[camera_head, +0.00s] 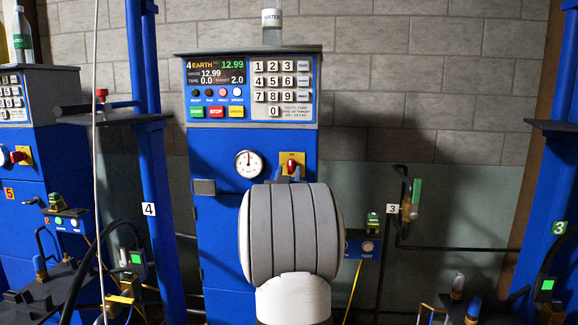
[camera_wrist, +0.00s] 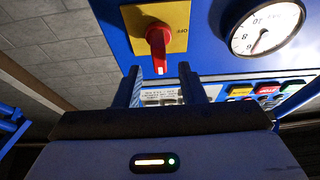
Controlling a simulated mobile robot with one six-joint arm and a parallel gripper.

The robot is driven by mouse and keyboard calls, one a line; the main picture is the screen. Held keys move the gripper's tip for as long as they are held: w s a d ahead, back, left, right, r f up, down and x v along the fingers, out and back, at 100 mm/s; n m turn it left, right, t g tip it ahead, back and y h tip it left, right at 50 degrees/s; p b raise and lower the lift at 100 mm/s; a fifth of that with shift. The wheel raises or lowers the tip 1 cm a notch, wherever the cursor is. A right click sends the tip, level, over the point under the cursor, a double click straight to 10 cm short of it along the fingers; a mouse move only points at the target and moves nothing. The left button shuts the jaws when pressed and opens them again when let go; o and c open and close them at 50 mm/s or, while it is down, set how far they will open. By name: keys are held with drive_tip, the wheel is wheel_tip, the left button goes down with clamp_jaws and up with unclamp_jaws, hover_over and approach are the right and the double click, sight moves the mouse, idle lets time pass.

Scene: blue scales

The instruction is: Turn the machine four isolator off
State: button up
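The machine four isolator (camera_head: 291,164) is a red rotary handle on a yellow plate on the front of the blue cabinet, right of a round gauge. In the wrist view the red handle (camera_wrist: 158,44) points down the picture, toward my gripper, with OFF lettering on the plate to its right. My gripper (camera_wrist: 158,68) is open and empty. Its two dark fingers stand apart, with their tips either side of the handle's end; no contact is clear. In the head view my gripper (camera_head: 289,174) is just below the handle, and my arm hides the cabinet beneath.
The gauge (camera_head: 249,164) is close left of the isolator. A bottle (camera_head: 272,25) stands on top. Another machine's isolator (camera_head: 19,156) is at far left. Blue posts (camera_head: 148,150) and pipework (camera_head: 402,220) flank the cabinet.

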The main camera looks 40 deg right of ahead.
sight(290, 166)
drive_tip(key=x, duration=0.5)
drive_tip(key=shift+p, duration=0.3)
drive_tip(key=shift+f, duration=0.1)
clamp_jaws()
